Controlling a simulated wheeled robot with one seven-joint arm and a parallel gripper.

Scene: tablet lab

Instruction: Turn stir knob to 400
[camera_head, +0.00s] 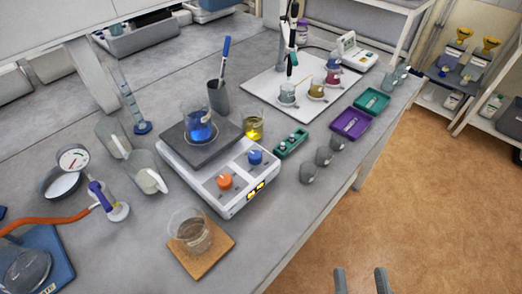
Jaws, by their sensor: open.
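A white hotplate stirrer (192,180) stands on the grey bench, with a dark top plate. Its sloped panel carries an orange knob (225,181) and a blue knob (255,157). I cannot read which one is the stir knob or where either points. Small yellow-lit displays (256,191) glow on its front face, their digits too small to read. A beaker of blue liquid (197,125) sits on the top plate. My gripper (360,281) shows only as two separated fingertips at the bottom edge, open and empty, over the floor and well apart from the knobs.
A beaker (189,232) on a cork-coloured mat stands in front of the stirrer. A yellow-liquid beaker (252,127), a green rack (290,144) and small grey cups (307,173) stand to its right. Glass beakers crowd its left. The floor beyond the bench edge is clear.

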